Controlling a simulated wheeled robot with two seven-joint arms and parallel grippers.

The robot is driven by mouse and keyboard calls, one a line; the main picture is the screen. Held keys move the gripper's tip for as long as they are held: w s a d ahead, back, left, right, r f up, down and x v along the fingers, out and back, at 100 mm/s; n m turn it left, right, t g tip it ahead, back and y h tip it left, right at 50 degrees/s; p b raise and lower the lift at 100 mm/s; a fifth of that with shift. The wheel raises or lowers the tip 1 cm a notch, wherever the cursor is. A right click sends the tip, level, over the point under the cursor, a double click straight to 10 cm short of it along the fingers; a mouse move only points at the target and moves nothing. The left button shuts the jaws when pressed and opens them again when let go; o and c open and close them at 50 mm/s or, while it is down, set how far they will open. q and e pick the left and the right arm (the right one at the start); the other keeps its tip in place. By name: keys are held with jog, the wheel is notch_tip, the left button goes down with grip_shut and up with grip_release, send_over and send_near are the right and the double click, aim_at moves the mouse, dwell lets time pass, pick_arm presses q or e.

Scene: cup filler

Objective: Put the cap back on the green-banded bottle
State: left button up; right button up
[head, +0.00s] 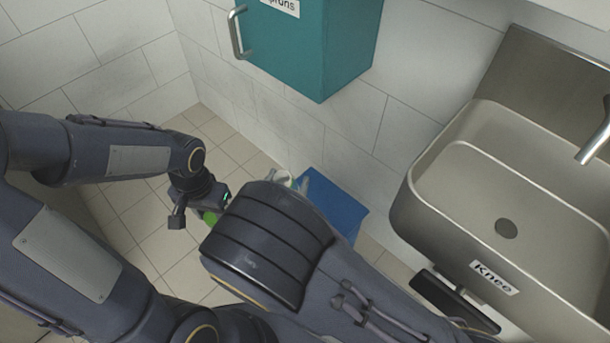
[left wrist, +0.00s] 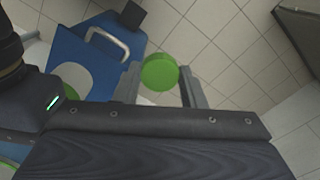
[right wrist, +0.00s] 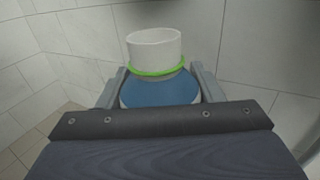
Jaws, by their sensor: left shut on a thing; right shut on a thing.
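My left gripper (left wrist: 160,84) is shut on a round green cap (left wrist: 160,72), held between its two fingers. The cap also shows as a green spot in the head view (head: 210,217), beside my left gripper (head: 195,198). My right gripper (right wrist: 159,85) is shut on the green-banded bottle (right wrist: 158,92). The bottle has a white top, a bright green ring below it and a blue and white body. It looks upright in the right wrist view. In the head view my right arm hides most of the bottle and the right gripper. Cap and bottle are apart.
A blue box (head: 335,205) stands by the wall, partly behind my right arm. A teal cabinet (head: 312,45) with a metal handle hangs on the wall. A steel sink (head: 500,170) labelled "Knee" is at the right. Tiled floor (head: 150,225) shows at the left.

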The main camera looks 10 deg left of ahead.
jog(key=shift+s+a+r, duration=0.25)
jog(key=shift+s+a, duration=0.15)
jog(key=o, duration=0.5)
jog(key=c, duration=0.7)
